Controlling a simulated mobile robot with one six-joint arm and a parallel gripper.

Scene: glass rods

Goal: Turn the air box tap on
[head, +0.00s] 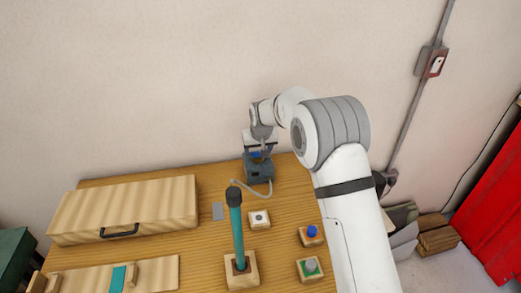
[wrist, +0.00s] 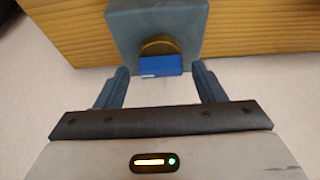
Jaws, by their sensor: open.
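The air box (head: 259,174) is a grey-blue box at the back right of the wooden table. It fills the top middle of the wrist view (wrist: 135,25). Its tap is a blue handle (wrist: 161,66) on a round brass disc (wrist: 158,46), lying across the wrist view with a small white mark at its lower left. My gripper (wrist: 160,71) is open, with one fingertip on each side of the blue handle and a visible gap on both sides. In the head view my gripper (head: 259,150) is over the box and partly hides the tap.
A pale hose (head: 252,192) runs from the box across the table. A teal rod (head: 237,225) stands upright in a wooden block. Blocks with a blue knob (head: 311,232) and a grey knob (head: 310,266) sit at right. A wooden case (head: 130,208) lies at left. The wall is close behind.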

